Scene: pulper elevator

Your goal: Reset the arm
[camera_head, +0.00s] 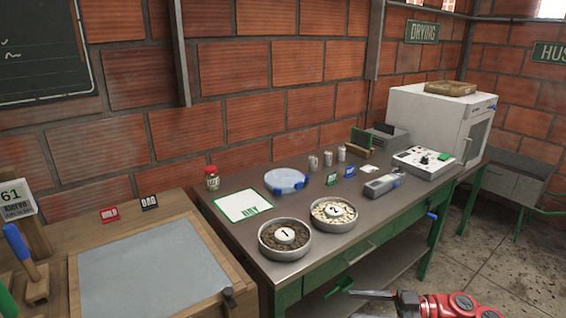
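My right arm, red and grey, comes in at the bottom right edge. Its gripper (368,293) is a thin grey shape seen from the side, in front of the green-framed table (395,228) and low, near the table's lower part. The view does not show whether its fingers are apart, and I see nothing clearly held. My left arm and gripper are out of view.
On the table are two numbered bowls (285,252) (348,222), a blue-rimmed dish (286,180), a jar (211,178), a grey handheld device (381,186) and a white oven (440,115). A wooden bench (190,207) stands left. Floor (505,240) is open at right.

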